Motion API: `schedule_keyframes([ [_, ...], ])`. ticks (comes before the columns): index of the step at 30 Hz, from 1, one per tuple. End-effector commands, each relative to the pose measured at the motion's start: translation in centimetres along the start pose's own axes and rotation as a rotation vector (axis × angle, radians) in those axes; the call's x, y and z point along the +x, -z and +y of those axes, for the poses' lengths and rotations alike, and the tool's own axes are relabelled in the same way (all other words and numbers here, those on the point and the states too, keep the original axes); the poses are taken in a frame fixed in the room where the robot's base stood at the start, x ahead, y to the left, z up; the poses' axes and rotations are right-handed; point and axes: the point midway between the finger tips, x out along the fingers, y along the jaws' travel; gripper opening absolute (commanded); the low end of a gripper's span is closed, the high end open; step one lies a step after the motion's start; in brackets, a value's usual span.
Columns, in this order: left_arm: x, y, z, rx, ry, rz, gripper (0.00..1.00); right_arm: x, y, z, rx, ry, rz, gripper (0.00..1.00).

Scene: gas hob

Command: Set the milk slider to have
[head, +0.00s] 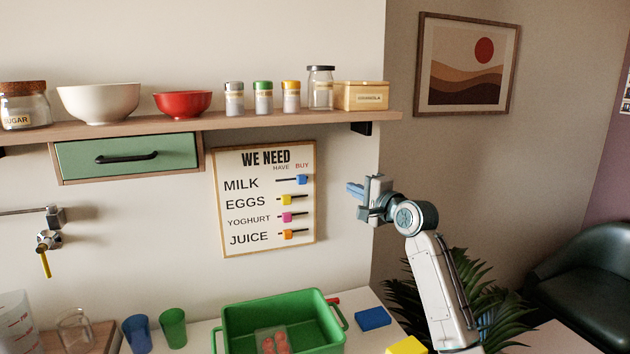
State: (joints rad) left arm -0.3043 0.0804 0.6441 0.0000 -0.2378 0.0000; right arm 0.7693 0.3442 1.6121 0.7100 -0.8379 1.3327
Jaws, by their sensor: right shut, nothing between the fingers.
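The milk slider (302,180) is a blue block on the top row of the framed "WE NEED" board (237,242) on the wall. It sits at the right end of its dark slot, under the word BUY; HAVE stands to the left. My right gripper (353,190) is shut and empty, in the air to the right of the board. Its blue-grey fingers point left, at about the height of the milk row, apart from the slider in the picture. My left gripper is not in view.
The yellow eggs slider (302,197), magenta yoghurt slider (287,217) and orange juice slider (288,234) sit just below. A wooden shelf (215,124) with bowls and jars is above. A green crate (232,318) stands below on the counter. A yellow-handled valve (45,263) is left.

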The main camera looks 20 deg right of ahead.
Motion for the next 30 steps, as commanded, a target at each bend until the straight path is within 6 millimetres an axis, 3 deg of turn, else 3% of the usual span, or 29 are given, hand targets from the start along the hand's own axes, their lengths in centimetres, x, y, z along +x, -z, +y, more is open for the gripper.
schedule_keyframes([
  [8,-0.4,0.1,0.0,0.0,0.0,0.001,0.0,1.0,-0.1,-0.1,0.001,-0.001,-0.001,0.0],
  [24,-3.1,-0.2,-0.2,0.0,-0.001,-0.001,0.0,10.3,-0.1,-0.2,0.001,-0.002,-0.001,0.0],
  [30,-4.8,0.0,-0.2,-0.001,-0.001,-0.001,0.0,10.8,-3.0,-0.2,-0.002,-0.001,-0.001,0.0],
])
